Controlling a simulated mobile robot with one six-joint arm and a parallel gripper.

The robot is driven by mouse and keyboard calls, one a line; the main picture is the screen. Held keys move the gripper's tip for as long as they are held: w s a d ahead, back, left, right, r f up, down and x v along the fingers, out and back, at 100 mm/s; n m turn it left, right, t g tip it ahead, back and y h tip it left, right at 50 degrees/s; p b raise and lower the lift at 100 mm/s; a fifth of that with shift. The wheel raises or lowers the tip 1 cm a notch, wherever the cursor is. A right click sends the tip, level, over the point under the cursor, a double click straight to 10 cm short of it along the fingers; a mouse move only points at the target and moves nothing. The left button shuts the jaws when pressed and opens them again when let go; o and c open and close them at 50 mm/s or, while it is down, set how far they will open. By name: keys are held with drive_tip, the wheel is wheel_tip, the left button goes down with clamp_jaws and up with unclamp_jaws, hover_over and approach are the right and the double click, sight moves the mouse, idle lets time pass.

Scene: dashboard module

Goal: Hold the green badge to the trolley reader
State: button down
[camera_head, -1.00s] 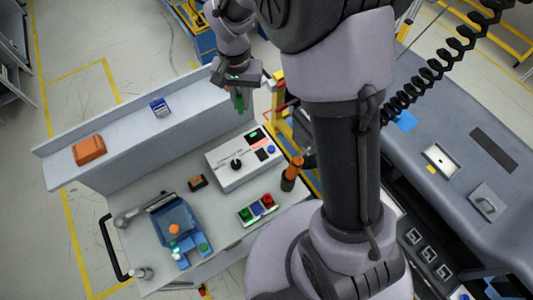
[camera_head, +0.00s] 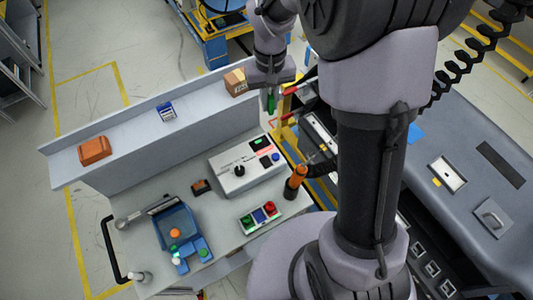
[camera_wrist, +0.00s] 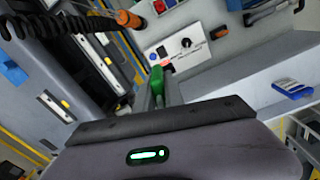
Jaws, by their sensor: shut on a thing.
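My gripper (camera_head: 270,90) hangs at the top centre of the head view, above and behind the right end of the trolley. It is shut on the green badge (camera_head: 270,104), which points downward. In the wrist view the badge (camera_wrist: 156,76) shows edge-on between the fingers. A light grey control box (camera_head: 247,165) stands on the trolley (camera_head: 150,190) below the gripper. It has a black knob and dark panels, one with a green light (camera_head: 261,142). I cannot tell which panel is the reader. The badge is apart from the box.
A raised shelf (camera_head: 130,112) along the trolley's back carries an orange box (camera_head: 94,150), a blue item (camera_head: 167,112) and a brown box (camera_head: 236,82). An orange-handled tool (camera_head: 297,178) stands right of the control box. A button block (camera_head: 260,217) and a blue fixture (camera_head: 180,230) lie in front.

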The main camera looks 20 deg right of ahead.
drive_tip(key=b, duration=2.5)
hover_over(266, 162)
wheel_tip(266, 162, down, 30)
drive_tip(key=shift+r, duration=0.1)
drive_tip(key=shift+f+b, duration=2.25)
drive_tip(key=shift+f, duration=0.9)
drive_tip(key=shift+r, duration=0.1)
wheel_tip(266, 162, up, 6)
drive_tip(key=p, duration=0.5)
